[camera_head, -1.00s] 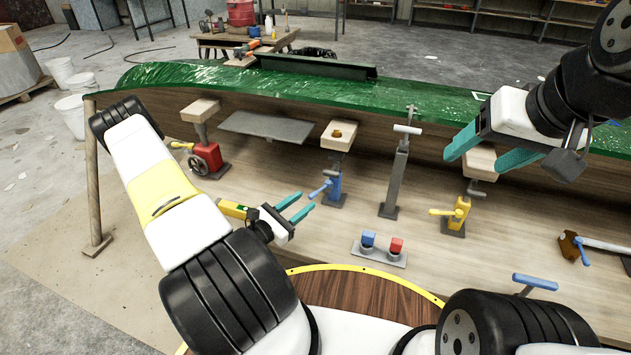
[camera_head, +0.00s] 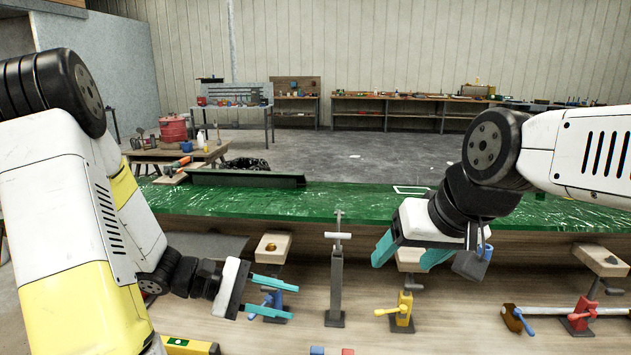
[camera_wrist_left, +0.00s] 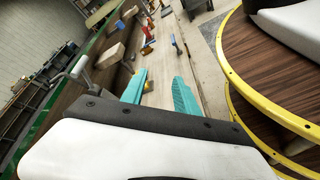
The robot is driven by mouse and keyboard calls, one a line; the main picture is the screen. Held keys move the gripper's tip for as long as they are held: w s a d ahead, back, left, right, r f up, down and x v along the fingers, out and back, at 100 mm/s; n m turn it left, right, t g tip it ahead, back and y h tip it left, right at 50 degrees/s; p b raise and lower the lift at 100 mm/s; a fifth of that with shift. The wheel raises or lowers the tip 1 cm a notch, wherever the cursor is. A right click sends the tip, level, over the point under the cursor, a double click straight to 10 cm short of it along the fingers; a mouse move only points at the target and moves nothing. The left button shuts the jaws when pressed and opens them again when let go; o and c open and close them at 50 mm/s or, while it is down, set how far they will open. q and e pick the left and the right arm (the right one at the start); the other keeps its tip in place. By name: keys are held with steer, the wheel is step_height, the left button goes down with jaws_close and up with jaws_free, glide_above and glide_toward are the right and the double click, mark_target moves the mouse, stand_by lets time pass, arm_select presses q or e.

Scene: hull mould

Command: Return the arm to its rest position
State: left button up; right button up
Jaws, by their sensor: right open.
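My left gripper (camera_head: 272,298) is low at the left in the head view, with its teal fingers apart and nothing between them. It is in front of the stand with the blue clamp. In the left wrist view its two teal fingers (camera_wrist_left: 159,92) are also apart and empty. My right gripper (camera_head: 408,252) is at the right in the head view, open with teal fingers pointing down-left, in front of the green hull mould (camera_head: 330,205). A small blue part (camera_head: 485,252) shows beside the right wrist; whether it touches the gripper I cannot tell.
Stands line the wooden bench: a grey post (camera_head: 336,280), a yellow clamp (camera_head: 403,308) and a red clamp (camera_head: 582,313). A yellow level (camera_head: 190,346) lies at the front left. A wooden side table (camera_head: 175,155) stands behind. The yellow-rimmed round top (camera_wrist_left: 262,88) is at right in the wrist view.

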arm_select(q)
steer(key=s+a+r+m+t+y, duration=0.2)
steer(key=s+a+r+m+y, duration=0.1)
steer(key=r+m+y, duration=0.2)
steer(key=s+a+r+m+t+y, duration=0.3)
steer(key=r+y, duration=0.4)
steer(key=r, duration=0.3)
steer(key=s+a+m, duration=0.1)
steer(key=m, duration=0.1)
steer(key=shift+s+a+r+m, duration=0.15)
steer(key=shift+a+r+m, duration=0.05)
steer(key=shift+r+m, duration=0.1)
